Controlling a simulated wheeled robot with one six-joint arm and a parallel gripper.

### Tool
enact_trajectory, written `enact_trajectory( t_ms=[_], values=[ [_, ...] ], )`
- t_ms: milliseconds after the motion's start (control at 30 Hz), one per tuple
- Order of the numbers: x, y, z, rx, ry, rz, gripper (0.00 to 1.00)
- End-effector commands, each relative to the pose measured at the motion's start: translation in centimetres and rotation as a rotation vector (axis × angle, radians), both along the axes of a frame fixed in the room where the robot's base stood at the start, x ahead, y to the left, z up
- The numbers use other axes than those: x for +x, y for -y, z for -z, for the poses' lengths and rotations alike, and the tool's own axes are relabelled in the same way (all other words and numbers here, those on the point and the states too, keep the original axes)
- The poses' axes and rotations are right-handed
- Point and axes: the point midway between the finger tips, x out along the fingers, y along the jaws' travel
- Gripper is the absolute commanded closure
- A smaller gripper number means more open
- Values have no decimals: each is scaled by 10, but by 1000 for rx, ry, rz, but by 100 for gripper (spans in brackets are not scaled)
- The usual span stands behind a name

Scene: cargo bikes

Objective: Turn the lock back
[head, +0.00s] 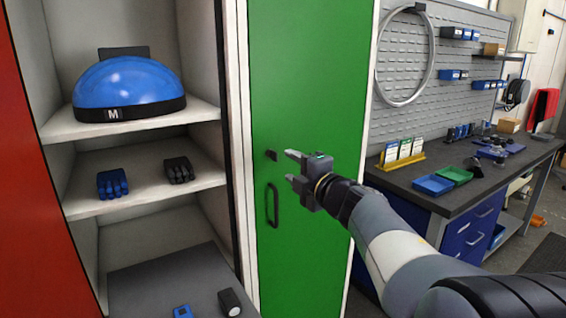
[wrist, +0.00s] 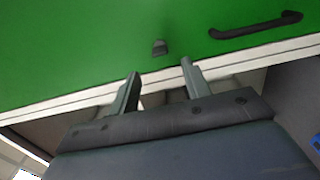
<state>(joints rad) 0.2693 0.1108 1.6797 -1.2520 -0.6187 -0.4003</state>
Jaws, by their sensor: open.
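The lock (head: 271,155) is a small dark knob on the green locker door (head: 308,70), just above the door's black handle (head: 272,205). In the wrist view the lock (wrist: 160,47) shows as a small dark grey block, with the handle (wrist: 256,26) to its right. My gripper (head: 291,166) is open and empty, its fingers pointing at the door a little right of the lock. In the wrist view the lock lies ahead of my gripper (wrist: 160,70), roughly between the lines of the two fingers and apart from them.
Left of the green door is an open compartment with shelves (head: 140,120), holding a blue helmet (head: 128,85) and gloves (head: 112,183). A red door (head: 38,180) stands at far left. A workbench (head: 450,178) with small trays is at right.

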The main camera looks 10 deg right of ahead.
Motion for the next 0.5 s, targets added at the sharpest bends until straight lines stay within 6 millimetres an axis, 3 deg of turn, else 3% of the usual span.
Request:
enact_trajectory(
  t_ms=[200, 500],
  values=[
    [-28, 9, 0, -1, 1, 1, 55],
    [-34, 11, 1, 0, -1, -1, 55]
  ],
)
